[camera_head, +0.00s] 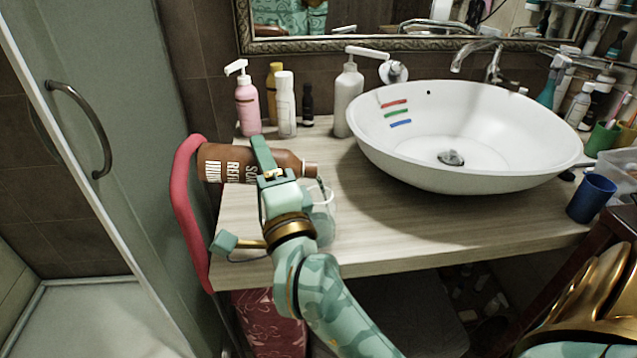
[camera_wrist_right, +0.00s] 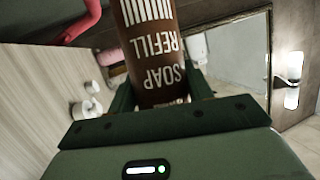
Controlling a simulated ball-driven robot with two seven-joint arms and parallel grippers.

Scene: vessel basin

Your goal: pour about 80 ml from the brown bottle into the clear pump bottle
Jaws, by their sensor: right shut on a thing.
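The brown bottle (camera_head: 222,160), printed "SOAP REFILL", lies almost level in the air, its neck pointing right. My right gripper (camera_head: 268,168) is shut around its body; the right wrist view shows the bottle (camera_wrist_right: 152,45) between the gripper's fingers (camera_wrist_right: 158,92). The clear pump bottle (camera_head: 326,208) stands on the counter below the brown bottle's mouth, partly hidden behind my right gripper and wrist. A thin dark streak shows just under the mouth, at the clear bottle's top. Some greenish content seems to be in the clear bottle; its level is hard to read. My left gripper is out of view.
A white basin (camera_head: 458,165) fills the counter's right half, with a blue cup (camera_head: 592,198) beside it. Pink (camera_head: 247,105) and white (camera_head: 347,98) pump bottles stand at the back. A red curved frame (camera_head: 188,205) is at the counter's left end. The front middle counter (camera_head: 400,235) is clear.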

